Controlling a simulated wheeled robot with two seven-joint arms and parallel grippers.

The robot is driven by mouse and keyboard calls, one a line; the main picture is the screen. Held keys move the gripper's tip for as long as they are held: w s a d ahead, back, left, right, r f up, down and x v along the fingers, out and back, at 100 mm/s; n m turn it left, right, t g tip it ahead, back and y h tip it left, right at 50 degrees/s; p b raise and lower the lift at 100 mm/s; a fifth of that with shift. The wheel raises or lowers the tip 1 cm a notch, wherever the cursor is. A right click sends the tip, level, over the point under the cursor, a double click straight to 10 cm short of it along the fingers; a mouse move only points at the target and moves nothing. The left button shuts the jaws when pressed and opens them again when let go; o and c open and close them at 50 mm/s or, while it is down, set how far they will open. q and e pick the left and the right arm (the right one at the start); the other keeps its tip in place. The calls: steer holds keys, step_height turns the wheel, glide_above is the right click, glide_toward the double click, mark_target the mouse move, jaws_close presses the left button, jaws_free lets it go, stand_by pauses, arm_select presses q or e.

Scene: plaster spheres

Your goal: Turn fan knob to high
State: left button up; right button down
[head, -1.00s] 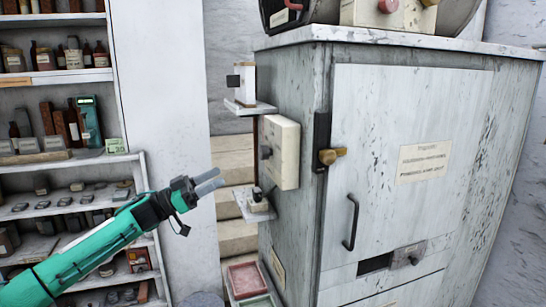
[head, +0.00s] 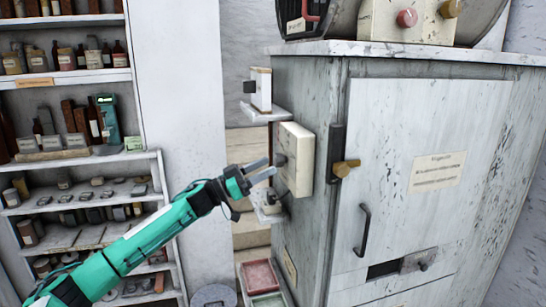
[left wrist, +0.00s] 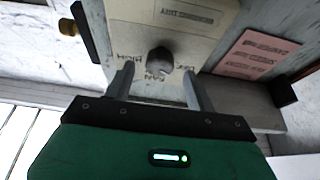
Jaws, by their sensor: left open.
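The fan knob (left wrist: 160,61) is a dark grey, rounded knob on a cream panel (left wrist: 120,38) in the left wrist view. Upside-down lettering around it seems to read HIGH, FAN and OFF. In the head view the cream box (head: 297,160) is fixed to the side of the grey cabinet, with the knob (head: 281,160) on its left face. My left gripper (head: 270,168) is open just in front of the knob. In the left wrist view its fingers (left wrist: 158,88) lie on either side of the knob, apparently not touching it. The knob's pointing direction is unclear.
The cabinet front (head: 420,130) has a brass latch (head: 345,168) and a dark handle (head: 361,230). A small ledge above holds a white device (head: 261,88); another ledge lies below the gripper. Shelves with bottles (head: 75,75) stand at the left. Red and green trays are below.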

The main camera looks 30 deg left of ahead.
mark_target(275, 162)
arm_select(q)
steer(key=shift+p+x, duration=0.5)
steer(key=shift+x, duration=0.65)
steer(key=shift+w+d+r, duration=0.2)
steer(key=shift+w+d, duration=0.1)
steer(key=shift+w, duration=0.1)
steer(key=shift+c, duration=0.5)
steer(key=c, duration=0.9)
